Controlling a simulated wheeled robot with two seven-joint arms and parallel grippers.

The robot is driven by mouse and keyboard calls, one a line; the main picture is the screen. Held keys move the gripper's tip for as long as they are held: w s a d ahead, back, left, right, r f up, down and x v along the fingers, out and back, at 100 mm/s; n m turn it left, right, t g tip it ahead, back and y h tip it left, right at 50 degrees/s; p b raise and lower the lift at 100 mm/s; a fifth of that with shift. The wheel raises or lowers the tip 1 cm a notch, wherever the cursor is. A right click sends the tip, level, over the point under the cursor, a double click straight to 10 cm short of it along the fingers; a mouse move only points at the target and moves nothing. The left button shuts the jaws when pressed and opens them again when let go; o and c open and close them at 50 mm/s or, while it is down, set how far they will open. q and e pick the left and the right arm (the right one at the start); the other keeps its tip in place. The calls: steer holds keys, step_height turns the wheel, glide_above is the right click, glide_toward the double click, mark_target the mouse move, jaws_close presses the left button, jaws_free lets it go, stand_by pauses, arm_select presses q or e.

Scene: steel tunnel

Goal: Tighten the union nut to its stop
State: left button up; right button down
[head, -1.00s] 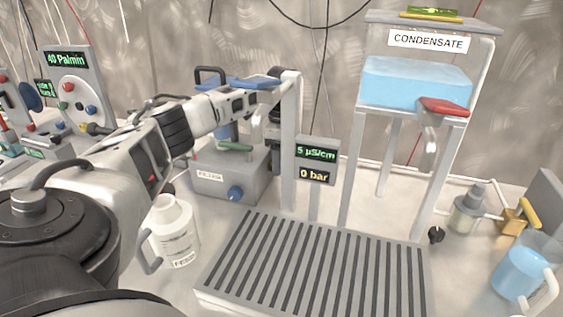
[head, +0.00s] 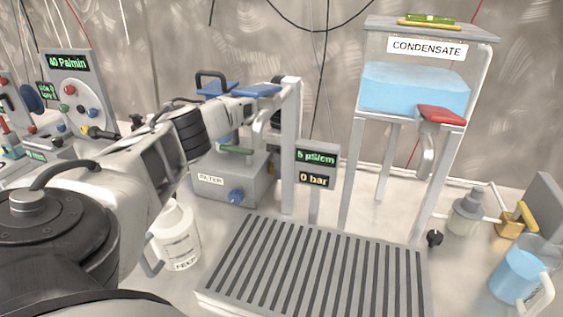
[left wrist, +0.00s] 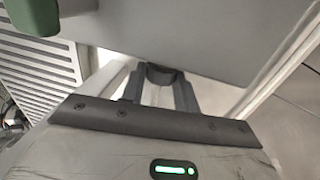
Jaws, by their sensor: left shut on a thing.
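My left arm reaches in from the left of the head view to the grey filter unit. My left gripper (head: 266,117) is beside the upright grey post there, partly hidden by my own wrist. In the left wrist view its two dark fingers (left wrist: 159,92) are shut on a dark, rounded piece (left wrist: 160,74), which I take to be the union nut. It sits against a large grey surface. Most of the nut is hidden, so I cannot tell how far on its thread it is. My right gripper is in neither view.
The filter box (head: 232,180) has a blue knob (head: 236,196) and a green handle (head: 237,149). A display (head: 317,167) reads 0 bar. A blue condensate tank (head: 415,88) stands right. A white jug (head: 177,238) and slatted grate (head: 315,265) lie in front; the grate is clear.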

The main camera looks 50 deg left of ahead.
arm_select(q)
steer(key=shift+w+f+g+b, duration=0.15)
steer(key=shift+g+b, duration=0.25)
steer(key=shift+h+b, duration=0.3)
steer(key=shift+b, duration=0.25)
steer(key=shift+r+g, duration=0.2)
steer(key=shift+g, duration=0.2)
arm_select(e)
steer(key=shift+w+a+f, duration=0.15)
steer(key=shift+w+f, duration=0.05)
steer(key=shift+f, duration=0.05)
arm_select(q)
steer(key=o, duration=0.9)
steer(key=shift+o, duration=0.3)
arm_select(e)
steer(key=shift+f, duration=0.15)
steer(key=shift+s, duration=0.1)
